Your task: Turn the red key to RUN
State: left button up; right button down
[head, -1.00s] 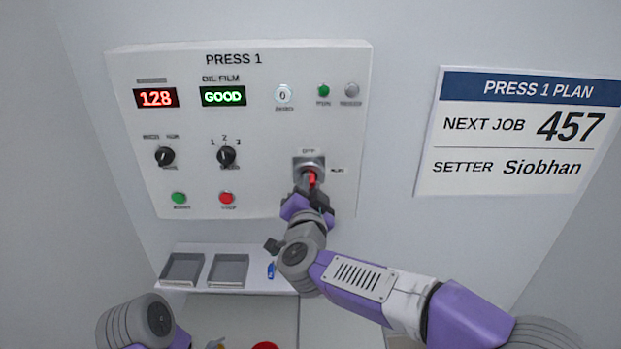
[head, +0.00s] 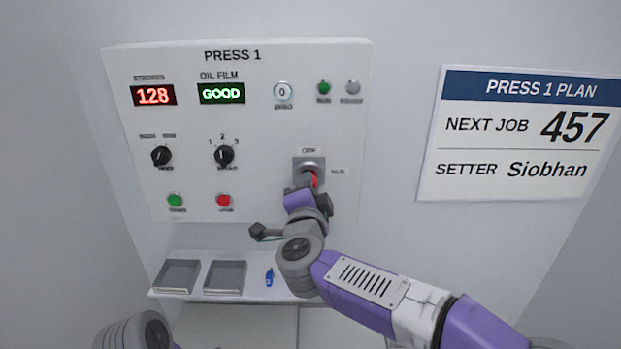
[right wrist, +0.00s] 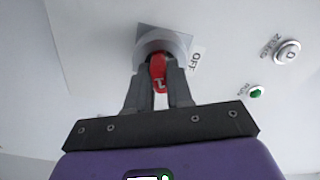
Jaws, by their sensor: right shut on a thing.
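The red key (head: 315,180) sits in its grey switch plate (head: 309,163) on the lower right of the PRESS 1 panel. The OFF label is above the switch and RUN is to its right. My right gripper (head: 311,188) is at the switch and hides most of the key in the head view. In the right wrist view, the fingers (right wrist: 159,88) are shut on the red key (right wrist: 158,72), one on each side, with the OFF label to the right of the round collar (right wrist: 164,42). The key's exact angle is hard to tell. My left gripper is out of view.
The panel (head: 270,190) also holds two dark selector knobs, a green button (head: 175,200), a red button (head: 224,200) and a white zero button (head: 282,92). Below it, a shelf holds two grey trays (head: 176,276) and a small blue item (head: 269,277).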

jog(key=m+b, duration=0.4)
jog(key=m, duration=0.2)
jog(key=c, duration=0.9)
grip_release()
jog(key=shift+a, duration=0.1)
jog(key=shift+c, duration=0.2)
